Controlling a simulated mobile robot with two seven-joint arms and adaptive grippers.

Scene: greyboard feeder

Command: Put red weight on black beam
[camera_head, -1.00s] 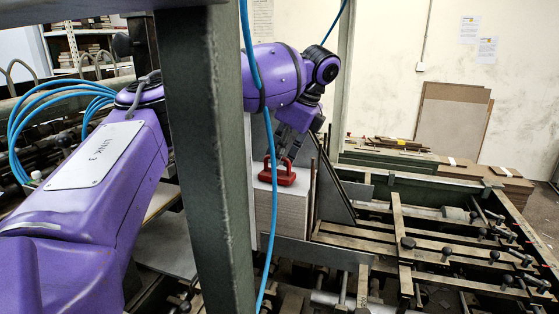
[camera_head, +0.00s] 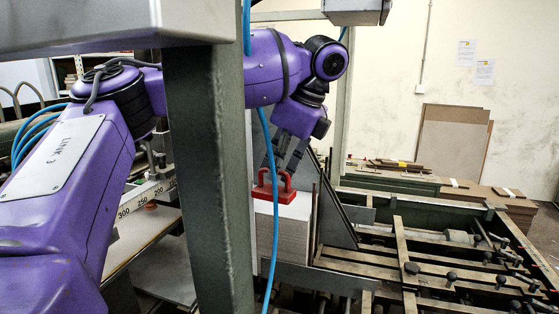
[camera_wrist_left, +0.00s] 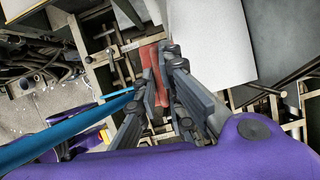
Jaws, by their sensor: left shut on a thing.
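The red weight (camera_head: 273,194) has a loop handle and shows at the near left edge of the greyboard stack (camera_head: 293,240) in the head view. My left gripper (camera_head: 283,172) points down and is shut on its handle. In the left wrist view the red weight (camera_wrist_left: 153,85) lies between the fingers (camera_wrist_left: 150,100), beside the pale stack top (camera_wrist_left: 203,40) rather than over its middle. I cannot tell whether it touches anything below. Several dark bars are in view and I cannot tell which is the black beam. My right gripper is not in view.
A dark upright post (camera_head: 205,180) stands in front of my left arm. A blue hose (camera_head: 266,180) hangs near the weight. A dark slanted plate (camera_head: 336,205) rises right of the stack. The feeder frame (camera_head: 440,205) with rails and knobs fills the right.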

